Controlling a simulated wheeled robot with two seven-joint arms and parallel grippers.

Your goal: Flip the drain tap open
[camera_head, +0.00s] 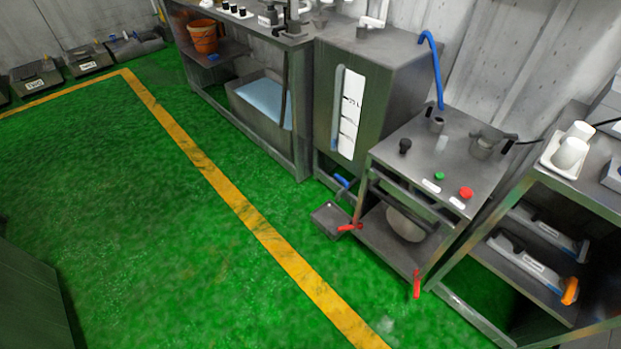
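Several lever taps show low on the steel units, and I cannot tell which one is the drain tap. One red lever (350,227) lies roughly level at the left foot of the drum unit (440,150), beside a small grey tray (330,219). Another red lever (417,284) hangs roughly vertical at the unit's front lower corner. A blue lever (343,182) sits low on the tall tank (375,70) with the white level gauge. The tap bodies are too small to make out. Neither of my grippers is in view.
The drum unit's top has a green button (439,175) and a red button (465,193). A steel shelf (540,215) with white cups stands at right, and a bench with an orange bucket (203,37) at the back. The green floor is clear around the yellow line (215,178).

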